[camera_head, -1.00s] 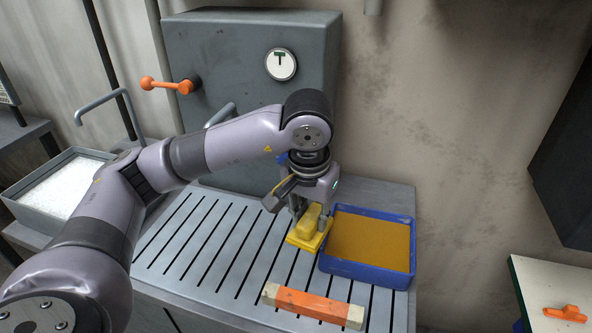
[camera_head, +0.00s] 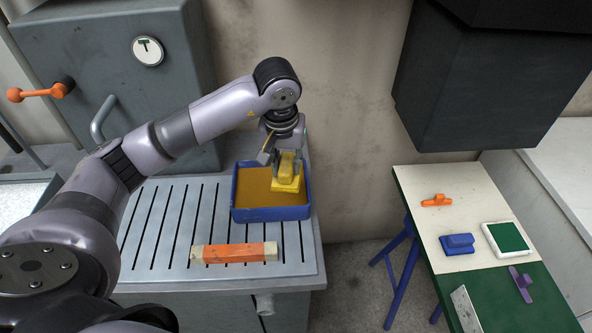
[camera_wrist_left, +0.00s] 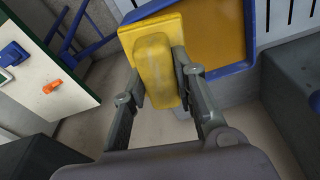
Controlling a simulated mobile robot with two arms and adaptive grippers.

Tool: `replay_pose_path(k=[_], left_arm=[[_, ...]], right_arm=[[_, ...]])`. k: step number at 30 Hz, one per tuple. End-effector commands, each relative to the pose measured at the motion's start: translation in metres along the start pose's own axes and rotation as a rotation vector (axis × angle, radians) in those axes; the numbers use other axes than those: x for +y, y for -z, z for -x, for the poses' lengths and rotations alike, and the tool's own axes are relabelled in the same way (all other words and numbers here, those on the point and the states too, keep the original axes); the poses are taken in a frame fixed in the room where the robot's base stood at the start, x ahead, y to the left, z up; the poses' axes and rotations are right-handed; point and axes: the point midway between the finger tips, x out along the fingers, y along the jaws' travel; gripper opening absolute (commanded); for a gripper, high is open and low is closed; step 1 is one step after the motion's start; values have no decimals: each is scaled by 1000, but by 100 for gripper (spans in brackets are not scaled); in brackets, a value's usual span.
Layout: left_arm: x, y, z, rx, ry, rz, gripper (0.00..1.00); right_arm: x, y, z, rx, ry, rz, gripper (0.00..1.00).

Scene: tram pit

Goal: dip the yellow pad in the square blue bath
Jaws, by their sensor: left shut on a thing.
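The yellow pad (camera_head: 286,186) has a flat base and a raised block handle. My left gripper (camera_head: 286,160) is shut on that handle and holds the pad over the right part of the square blue bath (camera_head: 272,213). In the left wrist view the left gripper (camera_wrist_left: 158,88) has its fingers on both sides of the handle of the yellow pad (camera_wrist_left: 155,65). The blue bath (camera_wrist_left: 240,68) there holds flat brown-orange content. I cannot tell whether the pad touches this content. My right gripper is not in view.
An orange and cream bar (camera_head: 234,253) lies on the slotted bench (camera_head: 165,220) in front of the bath. To the right, a white and green table (camera_head: 420,185) holds a blue pad (camera_head: 457,244), a green-topped white tray (camera_head: 507,239) and orange and purple tools. A dark box hangs above it.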

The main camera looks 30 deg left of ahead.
Motion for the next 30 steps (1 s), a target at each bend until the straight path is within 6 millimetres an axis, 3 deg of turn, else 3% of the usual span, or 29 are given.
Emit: replay_pose_path(k=[1,3,9,20,30], left_arm=[[-9,9,8,-7,9,39,0],[-21,20,6,-8,21,86,0],[-48,39,-1,-6,48,175,0],[-52,39,-19,-4,52,187,0],[-53,34,-52,-5,52,188,0]], right_arm=[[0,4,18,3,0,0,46],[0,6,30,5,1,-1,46],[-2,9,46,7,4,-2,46],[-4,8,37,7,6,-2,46],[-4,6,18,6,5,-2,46]])
